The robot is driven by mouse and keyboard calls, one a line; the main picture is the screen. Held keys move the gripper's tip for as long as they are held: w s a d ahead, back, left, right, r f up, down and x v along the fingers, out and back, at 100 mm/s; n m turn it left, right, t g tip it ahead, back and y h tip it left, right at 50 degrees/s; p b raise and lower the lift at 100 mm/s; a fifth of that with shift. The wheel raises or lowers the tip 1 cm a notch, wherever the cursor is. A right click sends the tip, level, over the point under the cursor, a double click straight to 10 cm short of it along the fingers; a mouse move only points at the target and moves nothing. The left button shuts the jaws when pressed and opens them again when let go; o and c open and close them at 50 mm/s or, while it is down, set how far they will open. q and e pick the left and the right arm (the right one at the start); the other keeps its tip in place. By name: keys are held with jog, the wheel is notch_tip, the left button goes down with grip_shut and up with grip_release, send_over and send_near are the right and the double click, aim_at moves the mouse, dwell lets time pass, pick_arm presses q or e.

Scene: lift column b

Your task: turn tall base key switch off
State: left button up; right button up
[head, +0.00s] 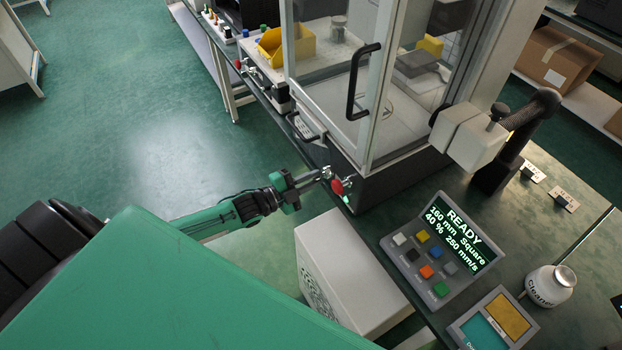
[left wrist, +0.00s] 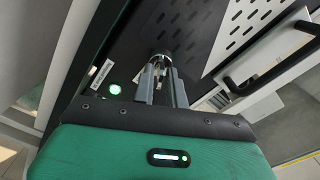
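The tall base (head: 400,182) is the dark body under the glass-doored cabinet. Its key switch (head: 327,172) is on the near left face, with a red piece (head: 337,187) hanging beside it. My left gripper (head: 312,180) reaches it from the left. In the left wrist view, the two grey fingers (left wrist: 163,75) stand close together with the silver key switch (left wrist: 162,60) between their tips. They look shut on the key, which they mostly hide, so its turn angle cannot be read. A green light (left wrist: 114,89) glows beside it. My right gripper is out of view.
A door handle (head: 361,82) juts out above the switch. A white box (head: 345,270) stands below and right of my arm. A control panel (head: 440,250) reading READY and a cleaner bottle (head: 550,287) are on the bench. The floor at left is clear.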

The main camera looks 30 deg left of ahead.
pick_arm(q)
grip_shut()
jog(key=shift+f+n+p, duration=0.1)
jog(key=shift+n+p, duration=0.55)
jog(key=shift+n, duration=5.25)
jog(key=shift+o, duration=1.9)
grip_release()
